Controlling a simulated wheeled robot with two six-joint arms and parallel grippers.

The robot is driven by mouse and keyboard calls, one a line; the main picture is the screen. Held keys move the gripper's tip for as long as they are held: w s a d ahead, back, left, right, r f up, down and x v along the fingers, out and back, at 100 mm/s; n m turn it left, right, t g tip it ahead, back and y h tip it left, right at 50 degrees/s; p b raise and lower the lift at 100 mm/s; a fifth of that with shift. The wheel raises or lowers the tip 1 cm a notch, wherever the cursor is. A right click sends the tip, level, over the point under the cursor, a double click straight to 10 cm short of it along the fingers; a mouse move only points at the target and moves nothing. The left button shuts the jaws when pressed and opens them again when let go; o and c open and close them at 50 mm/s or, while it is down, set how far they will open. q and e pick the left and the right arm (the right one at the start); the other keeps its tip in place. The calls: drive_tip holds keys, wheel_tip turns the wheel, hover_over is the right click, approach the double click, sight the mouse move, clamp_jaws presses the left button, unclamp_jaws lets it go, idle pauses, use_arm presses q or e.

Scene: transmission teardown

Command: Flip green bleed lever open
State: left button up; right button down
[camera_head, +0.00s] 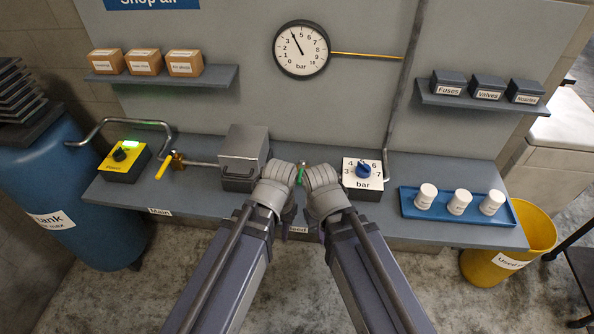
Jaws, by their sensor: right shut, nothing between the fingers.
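A small green lever (300,175) shows between my two wrists at the middle of the bench, above the partly covered bleed label (298,229). Most of the lever and its valve are hidden, so I cannot tell its exact angle. My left gripper (278,182) is just left of the lever; its fingers are hidden behind the wrist. My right gripper (322,180) is just right of the lever, shut with nothing held. I cannot tell whether either gripper touches the lever.
A grey box (244,158) stands left of the grippers. A bar regulator with a blue knob (363,171) stands right. A yellow lever (164,168) and yellow switch box (124,160) are farther left. A blue tray (462,231) holds white canisters. A gauge (301,49) reads about 4.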

use_arm(q)
drive_tip(key=w+h, duration=0.1)
drive_tip(key=w, duration=0.2)
drive_tip(key=w+r+h+p, duration=0.1)
drive_tip(key=w, duration=0.2)
drive_tip(key=w+a+r+t+h, duration=0.1)
drive_tip(key=w, duration=0.3)
drive_tip(key=shift+a+r+n+p, duration=0.1)
drive_tip(key=shift+r+n+p, duration=0.15)
drive_tip(key=shift+n+p, duration=0.05)
clamp_jaws()
drive_tip(key=w+a+r+t+h+p, duration=0.1)
drive_tip(key=w+a+r+t+h, duration=0.2)
drive_tip(key=w, duration=0.7)
drive_tip(key=shift+a+r+n, duration=0.4)
drive_tip(key=shift+a+r, duration=0.35)
drive_tip(key=shift+a, duration=0.4)
